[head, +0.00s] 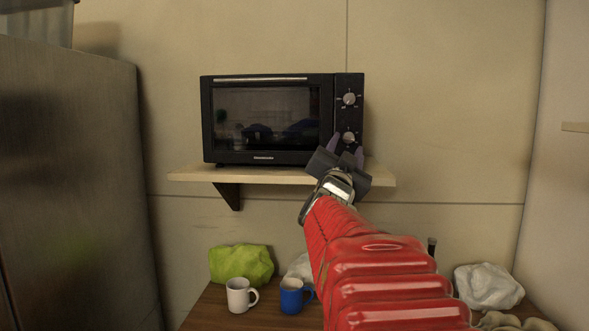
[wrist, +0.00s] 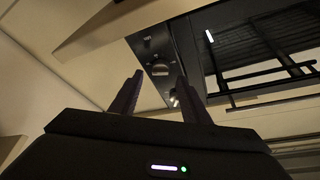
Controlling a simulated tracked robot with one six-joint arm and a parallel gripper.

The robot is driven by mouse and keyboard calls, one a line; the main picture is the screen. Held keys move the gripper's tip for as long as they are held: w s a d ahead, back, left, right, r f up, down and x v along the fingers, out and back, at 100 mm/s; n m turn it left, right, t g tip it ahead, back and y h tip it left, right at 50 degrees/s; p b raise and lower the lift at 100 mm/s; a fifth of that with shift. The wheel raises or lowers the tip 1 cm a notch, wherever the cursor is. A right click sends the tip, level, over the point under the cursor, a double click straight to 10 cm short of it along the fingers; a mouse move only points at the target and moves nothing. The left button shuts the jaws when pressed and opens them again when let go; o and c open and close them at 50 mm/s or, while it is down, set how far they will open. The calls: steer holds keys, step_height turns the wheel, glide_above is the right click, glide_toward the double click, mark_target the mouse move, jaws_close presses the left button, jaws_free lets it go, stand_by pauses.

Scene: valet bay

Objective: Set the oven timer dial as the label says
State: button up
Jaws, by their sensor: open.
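A black toaster oven (head: 266,118) stands on a wall shelf in the head view. Its right-hand panel carries an upper dial (head: 349,98) and a lower dial (head: 348,138), both silver. The markings around them are too small to read, and I cannot make out which is the timer. My gripper (head: 347,149) is open in front of the lower part of the panel, its fingertips near the lower dial. In the wrist view, my gripper (wrist: 158,82) has a round knob (wrist: 160,69) showing between its fingertips. Contact cannot be told. No label text is legible.
The wooden shelf (head: 190,174) juts out below the oven. Beneath it, a table holds a white mug (head: 238,295), a blue mug (head: 291,296), a green bag (head: 240,264) and a whitish bag (head: 487,286). A tall metal cabinet (head: 70,190) stands at left.

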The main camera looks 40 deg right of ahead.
steer(key=v, duration=1)
steer(key=shift+a, duration=0.25)
steer(key=shift+f, duration=0.2)
steer(key=w+a+f+n+t+y, duration=0.2)
steer(key=w+a+f+n+y, duration=0.45)
steer(key=a, duration=0.55)
steer(key=w+a+f+n+t+y, duration=0.1)
steer(key=w+a+f+n+y, duration=0.3)
steer(key=a+f+y, duration=0.55)
steer(key=s+a+f+n+g+y, duration=0.2)
steer(key=s+a+f+n+g, duration=0.6)
steer(key=s+a+f, duration=0.8)
step_height(320, 180, down, 3)
steer(key=shift+s+a+f+y, duration=0.2)
steer(key=shift+s+y, duration=0.2)
steer(key=shift+s, duration=0.55)
